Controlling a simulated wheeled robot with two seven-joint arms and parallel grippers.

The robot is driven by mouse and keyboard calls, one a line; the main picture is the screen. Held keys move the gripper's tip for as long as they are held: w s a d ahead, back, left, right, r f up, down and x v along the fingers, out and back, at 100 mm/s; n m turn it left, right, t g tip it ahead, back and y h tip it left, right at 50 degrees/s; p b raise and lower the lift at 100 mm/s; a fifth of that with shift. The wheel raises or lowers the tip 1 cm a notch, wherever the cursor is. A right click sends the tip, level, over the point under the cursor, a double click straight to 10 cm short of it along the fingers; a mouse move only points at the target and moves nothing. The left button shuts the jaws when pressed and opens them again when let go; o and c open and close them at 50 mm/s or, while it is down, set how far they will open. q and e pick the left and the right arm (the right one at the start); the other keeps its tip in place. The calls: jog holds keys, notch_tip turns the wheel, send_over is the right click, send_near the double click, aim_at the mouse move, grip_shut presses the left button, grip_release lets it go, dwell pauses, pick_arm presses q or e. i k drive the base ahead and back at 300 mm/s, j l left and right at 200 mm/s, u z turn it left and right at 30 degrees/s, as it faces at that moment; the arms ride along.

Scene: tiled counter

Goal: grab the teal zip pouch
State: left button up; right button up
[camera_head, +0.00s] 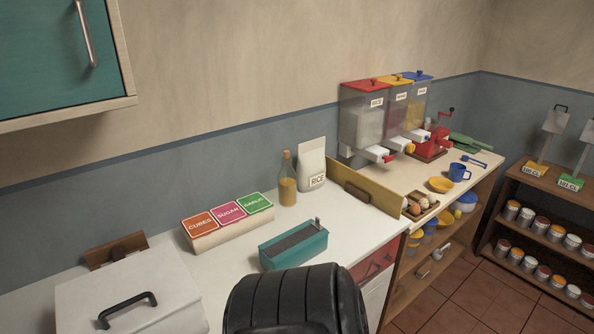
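A teal, box-shaped item (293,246) with a dark strip along its top and a small upright tab at its right end lies on the white counter. It is the only thing here that fits the teal zip pouch. Its top and front side show, and its lower front edge is close to a black ribbed shape. Neither my left nor my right gripper is in view, and nothing is seen touching the pouch.
A black ribbed rounded shape (295,302) rises in front of the counter. A lidded white box (130,292) stands left, a labelled rack (228,222) behind the pouch. A bottle (288,180) and rice bag (312,167) stand behind. A wooden divider (380,189) is right.

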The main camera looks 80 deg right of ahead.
aim_at(299, 245)
jog(key=z, duration=0.45)
jog(key=k+j+z, duration=0.1)
jog(key=z, duration=0.75)
jog(key=k+z, duration=0.1)
jog(key=z, duration=0.35)
jog(key=j+z, duration=0.1)
jog(key=z, duration=0.3)
jog(key=k+z, duration=0.1)
jog(key=z, duration=0.35)
jog(key=l+u, duration=0.3)
jog(key=l, duration=0.9)
